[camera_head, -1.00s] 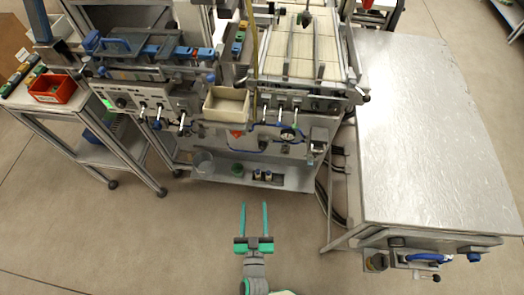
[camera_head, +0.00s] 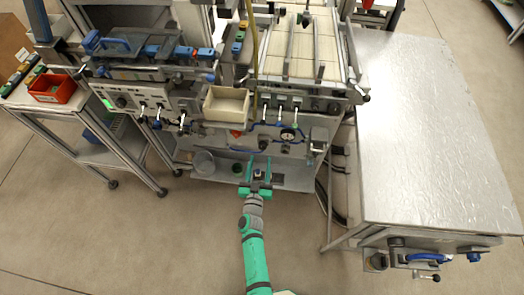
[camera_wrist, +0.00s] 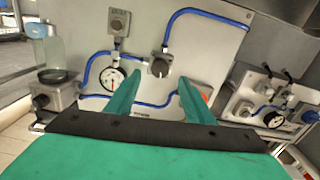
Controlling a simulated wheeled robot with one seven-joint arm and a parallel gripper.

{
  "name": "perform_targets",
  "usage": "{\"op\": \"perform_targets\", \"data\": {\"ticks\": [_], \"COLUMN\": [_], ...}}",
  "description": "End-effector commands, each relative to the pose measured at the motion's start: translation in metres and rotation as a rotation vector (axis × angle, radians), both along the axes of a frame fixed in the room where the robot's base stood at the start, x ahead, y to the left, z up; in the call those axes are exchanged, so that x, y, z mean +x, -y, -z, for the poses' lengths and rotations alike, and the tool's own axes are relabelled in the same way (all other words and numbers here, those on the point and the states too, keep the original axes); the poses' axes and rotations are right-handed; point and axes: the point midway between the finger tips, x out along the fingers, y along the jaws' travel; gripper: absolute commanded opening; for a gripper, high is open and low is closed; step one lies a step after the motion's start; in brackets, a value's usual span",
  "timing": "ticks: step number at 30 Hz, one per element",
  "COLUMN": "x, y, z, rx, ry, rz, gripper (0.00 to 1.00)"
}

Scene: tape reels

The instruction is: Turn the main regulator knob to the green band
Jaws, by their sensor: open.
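My gripper (camera_head: 258,166) is open and empty, its two green fingers pointing at the panel under the machine. In the wrist view, a grey round knob (camera_wrist: 160,65) on the panel shows between and beyond the fingertips (camera_wrist: 158,82); the fingers look apart from it. The same knob seems to show in the head view (camera_head: 264,145), just beyond the gripper. A round white-faced gauge (camera_wrist: 113,77) sits to its left in the wrist view and is also in the head view (camera_head: 288,134). I cannot make out a green band, or which knob is the main regulator.
Blue hoses (camera_wrist: 210,14) run along the panel. Another fitting (camera_wrist: 117,20) and a second gauge (camera_wrist: 275,118) are nearby. A metal table (camera_head: 430,130) stands right; floor in front is free.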

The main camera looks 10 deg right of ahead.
Motion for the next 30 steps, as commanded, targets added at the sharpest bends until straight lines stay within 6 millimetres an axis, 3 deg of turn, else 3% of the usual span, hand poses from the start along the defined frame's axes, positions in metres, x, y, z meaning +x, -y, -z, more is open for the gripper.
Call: {"op": "perform_targets", "data": {"ticks": [3,9,15,24,29,30], "x": [0.022,0.047,0.058,0.058,0.058,0.058], "y": [0.007,0.015,0.019,0.019,0.019,0.019], "z": [-0.001,-0.001,0.000,0.000,0.000,0.000], "rx": [0.000,-0.001,0.001,0.001,0.001,0.001], "ry": [0.002,0.002,0.000,0.000,0.000,0.000], "rz": [0.000,0.001,0.001,0.000,0.000,0.000], "gripper": [0.48,0.48,0.48,0.48,0.10,0.07]}}
